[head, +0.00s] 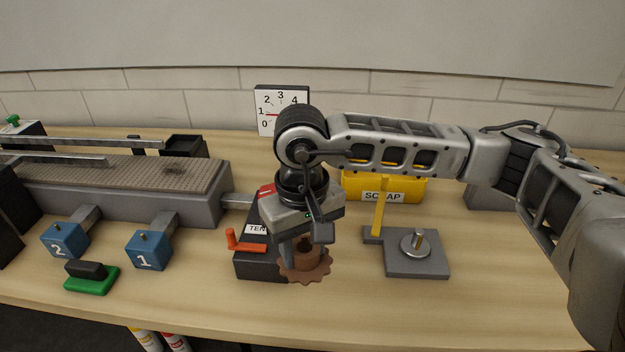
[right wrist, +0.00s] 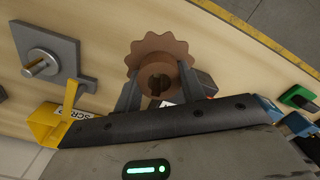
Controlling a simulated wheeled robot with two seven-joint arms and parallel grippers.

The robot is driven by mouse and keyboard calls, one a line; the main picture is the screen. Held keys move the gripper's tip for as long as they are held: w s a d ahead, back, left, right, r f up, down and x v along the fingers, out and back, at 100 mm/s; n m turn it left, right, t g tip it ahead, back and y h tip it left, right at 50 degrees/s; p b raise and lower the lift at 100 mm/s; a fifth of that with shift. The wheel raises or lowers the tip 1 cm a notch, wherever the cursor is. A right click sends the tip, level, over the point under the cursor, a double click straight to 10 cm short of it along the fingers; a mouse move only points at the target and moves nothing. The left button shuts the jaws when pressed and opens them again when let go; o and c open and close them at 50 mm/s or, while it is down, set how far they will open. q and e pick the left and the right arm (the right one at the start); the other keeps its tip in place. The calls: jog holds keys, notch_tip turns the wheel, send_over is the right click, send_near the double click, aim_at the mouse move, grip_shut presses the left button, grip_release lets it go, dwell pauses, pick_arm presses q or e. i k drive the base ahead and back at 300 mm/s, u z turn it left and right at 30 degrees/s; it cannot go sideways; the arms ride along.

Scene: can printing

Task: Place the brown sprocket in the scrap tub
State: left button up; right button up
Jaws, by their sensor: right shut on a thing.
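The brown sprocket (head: 305,270) has a toothed disc and a round hub with a dark bore. My right gripper (head: 306,246) is shut on its hub, and the sprocket hangs below the fingers in front of the tensioner block. In the right wrist view the sprocket (right wrist: 161,62) shows between the two fingers (right wrist: 160,85). The yellow scrap tub (head: 410,188), labelled SCRAP, stands behind and to the right, partly hidden by my right arm. A corner of the tub (right wrist: 42,125) also shows in the right wrist view. My left gripper is out of view.
A dark block with an orange handle (head: 247,245) is beside the sprocket. Blue blocks (head: 150,250) and a conveyor (head: 130,175) are left. The front right table is clear.

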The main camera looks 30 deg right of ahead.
aim_at(391, 194)
jog(key=u, duration=1.7)
jog(key=k, duration=0.6)
jog(key=z, duration=1.55)
jog(key=i, duration=0.5)
jog(key=u, duration=0.05)
